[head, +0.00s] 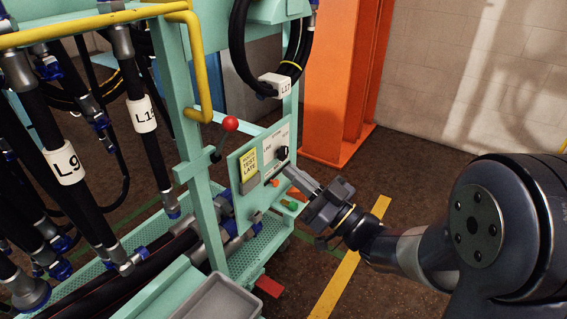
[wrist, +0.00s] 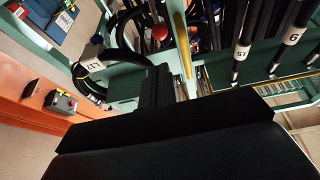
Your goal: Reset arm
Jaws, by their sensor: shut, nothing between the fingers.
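My gripper (head: 292,173) is shut and empty. In the head view its fingertips are close to the front of the small control panel (head: 250,163), just below a black knob (head: 282,153). I cannot tell whether they touch the panel. My arm reaches in from the lower right. In the wrist view the closed fingers (wrist: 157,88) point up the picture, and the dark gripper body hides the lower middle.
A red-balled lever (head: 230,124) stands beside the panel on the green hose rack (head: 180,100). Thick black hoses tagged L9 (head: 66,163) and others hang at left. An orange post (head: 338,75) stands behind. The floor right of the rack has free room.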

